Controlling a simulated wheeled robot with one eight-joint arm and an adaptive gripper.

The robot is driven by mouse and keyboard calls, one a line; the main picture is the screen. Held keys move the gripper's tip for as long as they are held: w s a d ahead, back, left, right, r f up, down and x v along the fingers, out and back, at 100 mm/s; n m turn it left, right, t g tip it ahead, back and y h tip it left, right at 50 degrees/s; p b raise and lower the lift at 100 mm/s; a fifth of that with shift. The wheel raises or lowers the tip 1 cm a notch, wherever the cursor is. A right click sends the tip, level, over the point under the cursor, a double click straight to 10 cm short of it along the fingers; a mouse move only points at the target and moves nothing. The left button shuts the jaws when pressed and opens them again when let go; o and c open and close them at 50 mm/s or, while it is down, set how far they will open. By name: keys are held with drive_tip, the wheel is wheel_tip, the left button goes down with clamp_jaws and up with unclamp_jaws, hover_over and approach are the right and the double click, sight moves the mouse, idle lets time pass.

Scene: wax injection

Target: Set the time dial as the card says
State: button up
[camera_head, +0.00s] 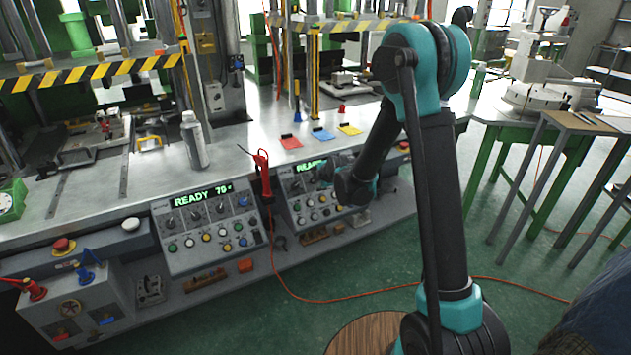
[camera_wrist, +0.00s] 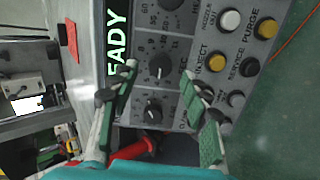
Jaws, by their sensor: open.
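The right control panel (camera_head: 295,211) has a green "READY" display, dials and buttons, partly hidden by my arm. In the wrist view the panel (camera_wrist: 135,37) appears turned sideways. A black dial (camera_wrist: 160,66) with a numbered scale lies between my fingertips; "SEC" seems to be printed beside it. Another black dial (camera_wrist: 152,110) sits closer to my palm. My gripper (camera_wrist: 158,72) is open, fingers either side of the first dial; I cannot tell if they touch it. Small red (camera_head: 290,142), blue (camera_head: 323,134) and yellow (camera_head: 349,129) cards lie on the bench, their writing unreadable.
A second panel (camera_head: 207,229) reading "READY 70" is to the left. A red-handled tool (camera_head: 262,175) with an orange cable hangs between the panels. A grey bottle (camera_head: 194,140) stands on the metal bench. The green floor (camera_head: 360,260) before the right panel is mostly clear.

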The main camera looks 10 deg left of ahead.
drive_tip(key=v, duration=0.9)
drive_tip(key=shift+s+d+r, duration=0.15)
drive_tip(key=shift+s+r, duration=0.05)
drive_tip(key=shift+d, duration=0.1)
drive_tip(key=s+d+f+m+g+h, duration=0.2)
drive_tip(key=s+d+m, duration=0.9)
drive_tip(key=s, duration=0.3)
drive_tip(key=s+d+f+m+g+h, duration=0.2)
drive_tip(key=s+d+m, duration=1)
drive_tip(key=s, duration=0.3)
drive_tip(key=shift+s+d+f+g+h, duration=0.25)
drive_tip(key=shift+d+f+g+h, duration=0.05)
drive_tip(key=shift+d, duration=0.55)
drive_tip(key=shift+c, duration=0.5)
